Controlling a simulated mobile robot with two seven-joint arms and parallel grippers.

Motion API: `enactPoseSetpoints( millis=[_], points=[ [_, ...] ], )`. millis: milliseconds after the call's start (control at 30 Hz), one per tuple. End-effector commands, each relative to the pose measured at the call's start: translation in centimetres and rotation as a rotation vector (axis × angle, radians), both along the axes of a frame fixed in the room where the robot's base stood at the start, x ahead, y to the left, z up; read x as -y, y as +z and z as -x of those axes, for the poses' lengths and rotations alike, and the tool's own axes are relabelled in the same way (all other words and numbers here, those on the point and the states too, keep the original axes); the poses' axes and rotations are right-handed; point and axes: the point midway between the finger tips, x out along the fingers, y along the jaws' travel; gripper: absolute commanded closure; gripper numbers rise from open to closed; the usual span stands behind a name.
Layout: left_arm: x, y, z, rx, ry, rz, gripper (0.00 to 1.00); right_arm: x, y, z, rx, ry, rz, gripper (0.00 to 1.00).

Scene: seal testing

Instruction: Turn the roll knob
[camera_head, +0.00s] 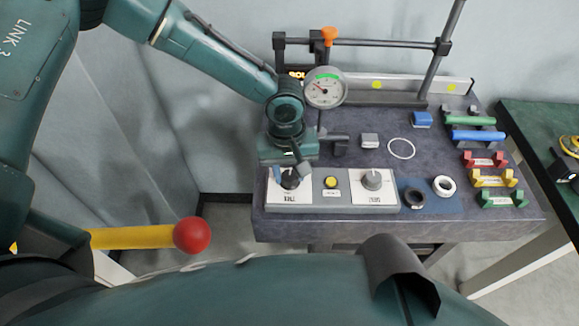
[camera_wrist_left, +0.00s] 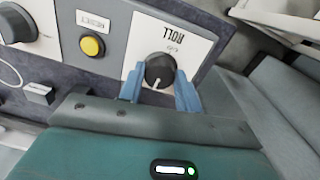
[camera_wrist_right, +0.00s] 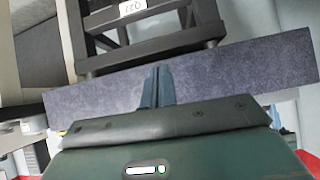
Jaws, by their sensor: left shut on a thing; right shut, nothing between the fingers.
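The roll knob (camera_wrist_left: 160,72) is a black round knob with a white pointer line, on a white plate labelled ROLL. In the head view the roll knob (camera_head: 290,180) sits at the left end of the grey control panel (camera_head: 332,201), partly hidden by my left gripper (camera_head: 290,172). In the left wrist view my left gripper (camera_wrist_left: 160,92) has its blue fingers on either side of the knob, shut on it. My right gripper (camera_wrist_right: 158,88) is shut and empty in the right wrist view, in front of a dark speckled table edge (camera_wrist_right: 240,80).
A yellow reset button (camera_head: 331,182) and a second knob (camera_head: 372,178) are on the same panel. A dial gauge (camera_head: 325,88) stands behind my left gripper. Black and white rings (camera_head: 445,186) and coloured holders (camera_head: 493,178) lie to the right. A red ball-ended yellow bar (camera_head: 192,235) is at the lower left.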

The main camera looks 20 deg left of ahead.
Motion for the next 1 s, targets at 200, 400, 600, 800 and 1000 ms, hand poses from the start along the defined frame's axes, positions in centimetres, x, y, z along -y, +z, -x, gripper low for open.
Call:
enactPoseSetpoints(
  millis=[200,400,600,800,1000],
  points=[
    [-0.12,0.09,0.19,-0.008,-0.123,0.005,0.89,0.31,0.57,0.11,-0.022,-0.01,0.009,1.0],
    [-0.19,-0.05,0.09,-0.006,-0.269,0.001,0.89,0.23,0.76,-0.26,-0.022,-0.011,0.011,1.0],
    [-0.22,-0.11,0.03,-0.005,-0.446,0.0,0.89,0.24,0.51,-0.12,-0.028,-0.01,0.013,1.0],
    [-0.21,-0.11,-0.01,-0.005,-0.637,0.0,0.89,0.31,0.48,-0.09,-0.027,-0.007,0.016,1.0],
    [-0.22,-0.12,-0.05,-0.006,-0.827,-0.001,0.89,0.39,0.52,-0.03,-0.026,-0.003,0.018,1.0]
  ],
)
